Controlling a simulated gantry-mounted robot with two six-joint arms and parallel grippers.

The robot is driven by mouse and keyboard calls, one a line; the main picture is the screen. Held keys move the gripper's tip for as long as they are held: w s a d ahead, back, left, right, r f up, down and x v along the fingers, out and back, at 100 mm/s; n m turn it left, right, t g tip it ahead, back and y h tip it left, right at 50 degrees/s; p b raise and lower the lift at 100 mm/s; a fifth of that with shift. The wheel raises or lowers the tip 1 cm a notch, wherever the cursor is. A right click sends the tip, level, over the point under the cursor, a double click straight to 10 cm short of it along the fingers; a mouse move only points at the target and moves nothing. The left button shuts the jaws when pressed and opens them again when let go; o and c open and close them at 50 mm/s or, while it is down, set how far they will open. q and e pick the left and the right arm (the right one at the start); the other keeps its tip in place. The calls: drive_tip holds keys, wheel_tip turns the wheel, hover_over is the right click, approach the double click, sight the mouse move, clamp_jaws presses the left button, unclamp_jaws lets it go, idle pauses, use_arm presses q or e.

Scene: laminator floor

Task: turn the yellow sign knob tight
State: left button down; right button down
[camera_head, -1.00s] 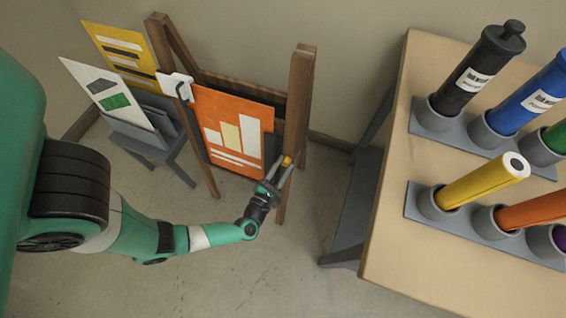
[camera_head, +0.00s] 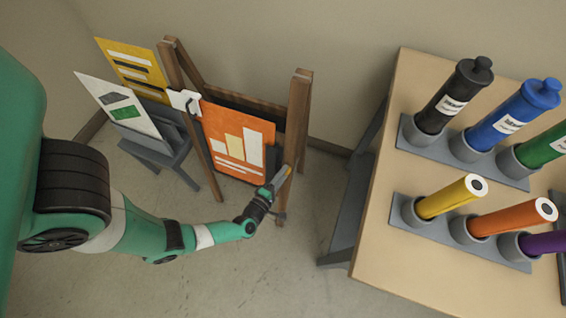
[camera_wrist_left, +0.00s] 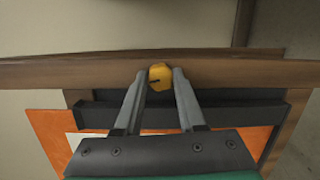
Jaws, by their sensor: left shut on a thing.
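The yellow knob (camera_wrist_left: 160,76) sits against a wooden leg of the easel (camera_head: 297,120). In the left wrist view it is between the two fingertips of my left gripper (camera_wrist_left: 160,80), which is shut on it. A short dark mark shows on the knob's face. In the head view my left gripper (camera_head: 284,176) is at the easel's right leg, and the fingers mostly cover the knob. An orange sign with a bar chart (camera_head: 238,140) hangs on the easel just left of the gripper. My right gripper is not in view.
A yellow board (camera_head: 135,66) and a white board (camera_head: 117,103) stand on a grey stand at left. A white bracket (camera_head: 184,101) is on the easel's left leg. A wooden table (camera_head: 450,270) at right holds several coloured rolls and cylinders. Floor between is clear.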

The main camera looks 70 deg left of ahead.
use_arm(q)
drive_tip(key=shift+m+p, duration=0.75)
drive_tip(key=shift+m, duration=0.55)
drive_tip(key=shift+g, duration=0.3)
drive_tip(key=c, duration=0.8)
unclamp_jaws()
drive_tip(key=shift+d, duration=0.1)
drive_tip(key=shift+p+v, duration=2.25)
drive_tip(key=shift+v, duration=3.5)
